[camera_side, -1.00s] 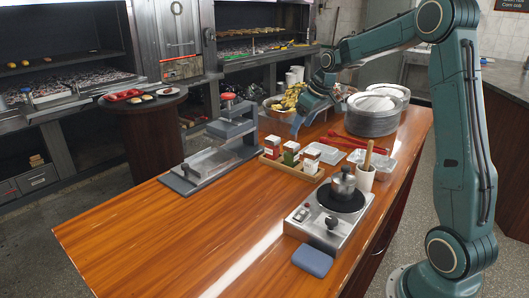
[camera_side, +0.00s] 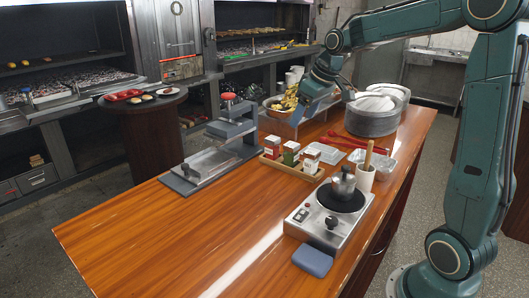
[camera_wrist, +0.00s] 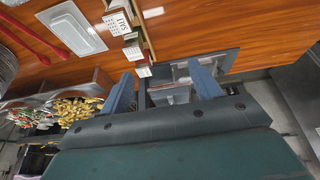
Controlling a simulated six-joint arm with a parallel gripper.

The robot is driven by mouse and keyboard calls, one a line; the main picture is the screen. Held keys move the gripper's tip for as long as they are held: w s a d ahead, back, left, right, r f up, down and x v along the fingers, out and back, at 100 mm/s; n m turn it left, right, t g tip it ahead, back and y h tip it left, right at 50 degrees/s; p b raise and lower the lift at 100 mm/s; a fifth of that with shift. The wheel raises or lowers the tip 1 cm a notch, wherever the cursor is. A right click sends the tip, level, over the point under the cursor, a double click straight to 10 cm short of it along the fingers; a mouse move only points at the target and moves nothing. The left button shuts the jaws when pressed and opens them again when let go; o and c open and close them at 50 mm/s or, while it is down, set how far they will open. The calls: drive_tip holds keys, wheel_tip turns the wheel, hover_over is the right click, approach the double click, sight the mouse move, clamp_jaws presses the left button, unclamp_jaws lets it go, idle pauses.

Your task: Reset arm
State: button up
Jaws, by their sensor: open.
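My arm reaches in from the right over the wooden counter (camera_side: 200,235). My gripper (camera_side: 298,115) is above the far part of the counter, in front of the food containers, with its fingers pointing down in the side view. In the wrist view my gripper (camera_wrist: 163,85) shows two blue fingers spread apart with nothing between them. The grey press (camera_side: 215,150) shows beyond the fingers in the wrist view, partly hidden by them.
A wooden tray of spice boxes (camera_side: 290,166), a plate stack (camera_side: 373,115), red tongs (camera_side: 345,141) and foil trays (camera_side: 372,160) stand around the gripper. The counter's left front is clear.

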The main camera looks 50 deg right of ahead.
drive_tip(key=s+a+r, duration=0.3)
drive_tip(key=s+a, duration=0.9)
drive_tip(key=s+a+f, duration=0.2)
drive_tip(key=s, duration=0.3)
drive_tip(key=s+a+f+t, duration=0.1)
drive_tip(key=s+a, duration=0.1)
drive_tip(key=s, duration=0.3)
drive_tip(key=shift+s+a+f, duration=0.2)
drive_tip(key=shift+s+f, duration=0.2)
